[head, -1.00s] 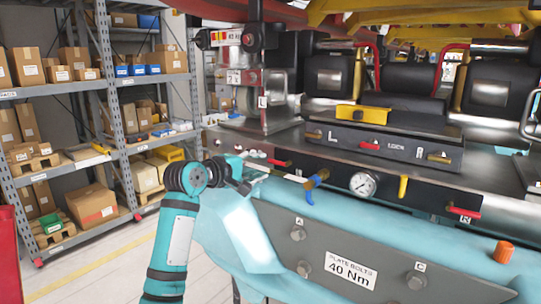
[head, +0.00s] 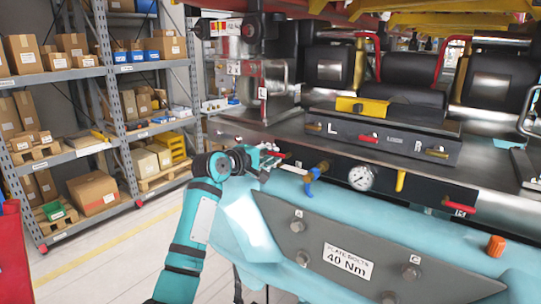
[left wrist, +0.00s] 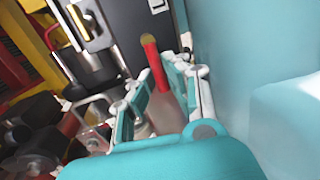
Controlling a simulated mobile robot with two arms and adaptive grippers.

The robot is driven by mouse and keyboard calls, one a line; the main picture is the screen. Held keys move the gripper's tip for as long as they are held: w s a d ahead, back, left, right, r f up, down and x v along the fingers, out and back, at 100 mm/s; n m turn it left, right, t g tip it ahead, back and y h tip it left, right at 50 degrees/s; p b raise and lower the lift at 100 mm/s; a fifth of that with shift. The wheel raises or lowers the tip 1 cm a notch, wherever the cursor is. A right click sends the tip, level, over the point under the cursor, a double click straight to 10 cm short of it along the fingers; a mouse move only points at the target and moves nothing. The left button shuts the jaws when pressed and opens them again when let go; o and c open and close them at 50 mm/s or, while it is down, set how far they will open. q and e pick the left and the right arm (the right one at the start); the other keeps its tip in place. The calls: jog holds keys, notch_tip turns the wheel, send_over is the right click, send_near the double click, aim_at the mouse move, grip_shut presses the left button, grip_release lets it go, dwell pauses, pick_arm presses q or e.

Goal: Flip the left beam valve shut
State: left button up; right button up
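The left beam valve's red lever (head: 279,153) shows at the left end of the dark panel on the teal beam, partly hidden by my gripper. My left gripper (head: 272,160) is right at it in the head view. In the left wrist view the red lever (left wrist: 153,58) stands between and just beyond my two fingertips (left wrist: 160,85). The fingers are apart; contact with the lever cannot be told. A matching red lever (head: 459,207) is at the right of the panel. My right gripper is not in view.
A brass valve with a blue lever (head: 311,180), a pressure gauge (head: 361,178) and a yellow lever (head: 400,180) sit right of my left gripper. An orange cap (head: 496,246) stands on the beam (head: 430,230). Shelves with boxes (head: 95,192) stand at the left.

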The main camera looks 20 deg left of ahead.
pick_arm(q)
jog(key=shift+r, duration=0.1)
grip_shut()
jog(key=m, duration=0.1)
jog(key=r+m+y, duration=0.1)
jog(key=m, duration=0.1)
jog(key=shift+s+d, duration=0.1)
jog(key=shift+d, duration=0.05)
jog(key=m, duration=0.2)
jog(key=d+r+m+t+y, duration=0.1)
jog(key=m, duration=0.2)
jog(key=shift+s+r, duration=0.15)
jog(key=m, duration=0.1)
jog(key=d+m, duration=0.1)
jog(key=m+t+b, duration=0.1)
jog(key=m, duration=0.1)
jog(key=shift+s+d+r+y, duration=0.15)
jog(key=shift+s+r+y, duration=0.1)
jog(key=shift+y, duration=0.15)
jog(key=shift+s+d+r+m+t+b, duration=0.1)
jog(key=shift+d+m+t+b, duration=0.2)
jog(key=shift+m, duration=0.6)
jog(key=shift+s+d+m+t+b, duration=0.1)
jog(key=shift+d+m+t+b, duration=0.15)
jog(key=shift+m, duration=0.65)
jog(key=o, duration=0.7)
grip_release()
